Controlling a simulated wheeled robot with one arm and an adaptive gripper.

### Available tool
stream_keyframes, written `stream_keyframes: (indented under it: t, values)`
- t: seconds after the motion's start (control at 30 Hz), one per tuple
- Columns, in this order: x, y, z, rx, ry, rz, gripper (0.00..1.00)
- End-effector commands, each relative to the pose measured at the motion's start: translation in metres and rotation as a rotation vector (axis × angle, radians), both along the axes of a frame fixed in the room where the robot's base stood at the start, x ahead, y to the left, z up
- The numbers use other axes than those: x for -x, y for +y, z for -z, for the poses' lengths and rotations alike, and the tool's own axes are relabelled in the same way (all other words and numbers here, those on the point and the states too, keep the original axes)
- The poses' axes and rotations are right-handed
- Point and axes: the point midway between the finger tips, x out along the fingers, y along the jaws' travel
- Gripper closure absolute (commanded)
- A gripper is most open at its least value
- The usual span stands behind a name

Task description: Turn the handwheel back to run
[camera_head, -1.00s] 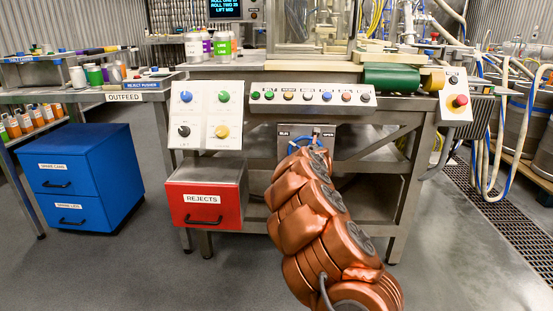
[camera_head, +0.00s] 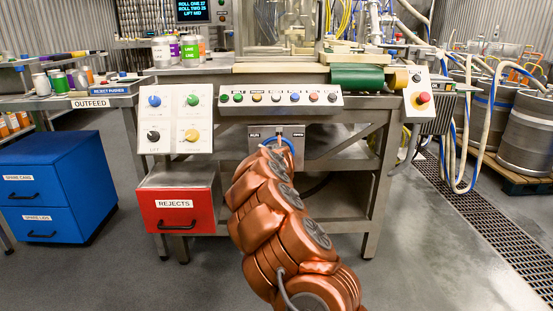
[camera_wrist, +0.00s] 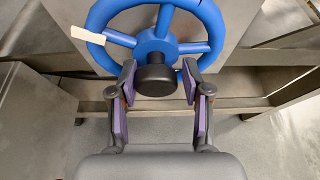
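The blue handwheel (camera_wrist: 157,43) fills the top of the wrist view, with several spokes, a black centre knob (camera_wrist: 155,76) and a white marker (camera_wrist: 88,37) across its left rim. My gripper (camera_wrist: 160,82) is open. Its two purple-padded fingers stand apart on either side of the black knob, with visible gaps; whether they touch the wheel cannot be told. In the head view a bit of the handwheel (camera_head: 287,143) shows behind my arm, below a grey plate (camera_head: 276,130) with a RUN label at left and another label at right. My gripper is hidden there.
A button panel (camera_head: 280,97) is above the wheel. A dial panel (camera_head: 175,119) and the red REJECTS drawer (camera_head: 177,206) are to its left. A red emergency stop (camera_head: 423,97) is at right. Steel shelves (camera_wrist: 248,103) lie behind my gripper.

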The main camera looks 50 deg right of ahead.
Motion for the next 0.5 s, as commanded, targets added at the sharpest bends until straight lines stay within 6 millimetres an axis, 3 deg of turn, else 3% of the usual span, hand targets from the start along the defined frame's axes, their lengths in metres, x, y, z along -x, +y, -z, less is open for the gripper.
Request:
stream_keyframes:
  t: [0.17,0.5]
  values:
    - [-0.0004,0.0001,0.0001,-0.001,-0.001,-0.001,0.34]
    - [-0.0026,0.0030,-0.0003,-0.001,-0.001,-0.005,0.34]
